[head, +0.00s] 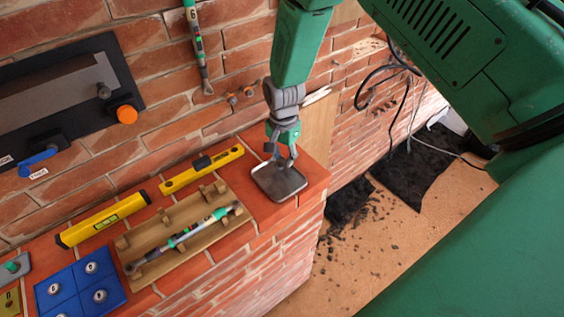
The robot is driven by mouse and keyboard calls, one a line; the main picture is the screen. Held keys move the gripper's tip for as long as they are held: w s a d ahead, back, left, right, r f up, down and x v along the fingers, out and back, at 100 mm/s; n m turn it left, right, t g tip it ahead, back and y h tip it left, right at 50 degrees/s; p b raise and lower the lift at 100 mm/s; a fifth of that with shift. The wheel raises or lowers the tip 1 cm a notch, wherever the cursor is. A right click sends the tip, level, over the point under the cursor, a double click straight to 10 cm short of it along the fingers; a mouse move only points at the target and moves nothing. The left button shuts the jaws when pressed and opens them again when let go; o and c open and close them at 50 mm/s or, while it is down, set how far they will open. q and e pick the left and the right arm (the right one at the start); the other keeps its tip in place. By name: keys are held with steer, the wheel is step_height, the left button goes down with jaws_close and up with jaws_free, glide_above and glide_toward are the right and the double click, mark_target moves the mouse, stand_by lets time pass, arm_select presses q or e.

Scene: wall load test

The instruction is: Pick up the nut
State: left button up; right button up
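My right gripper (282,158) points down over a small dark metal tray (279,188) at the right end of the brick ledge. Its fingertips are just above the tray or inside it; I cannot tell whether they touch it. The fingers are too small to show whether they are open or shut. I cannot make out a nut in the tray; the fingers hide part of it. A blue block (77,284) at the lower left carries several round silver pieces, too small to identify. My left gripper is out of view.
A wooden rack (185,238) holding a wrench-like tool (192,236) lies left of the tray. Two yellow levels (103,220) (202,169) lie behind it. A black wall panel (62,92) has an orange knob (126,114). Another tool (196,45) hangs on the brick wall.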

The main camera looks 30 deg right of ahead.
mark_target(281, 163)
steer(key=shift+w+a+f, duration=0.1)
steer(key=shift+a+f, duration=0.05)
steer(key=shift+f, duration=0.45)
steer(key=shift+s+a+f, duration=0.2)
steer(key=shift+a, duration=0.35)
steer(key=shift+w+a, duration=0.25)
steer(key=shift+a, duration=0.05)
steer(key=shift+c, duration=0.4)
steer(key=c, duration=0.5)
steer(key=shift+d, duration=0.7)
steer(key=shift+d+r, duration=0.1)
steer(key=shift+r, duration=0.2)
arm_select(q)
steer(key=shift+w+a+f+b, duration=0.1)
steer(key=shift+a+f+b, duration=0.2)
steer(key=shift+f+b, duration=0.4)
arm_select(e)
step_height(281, 163, up, 9)
steer(key=shift+r, duration=0.15)
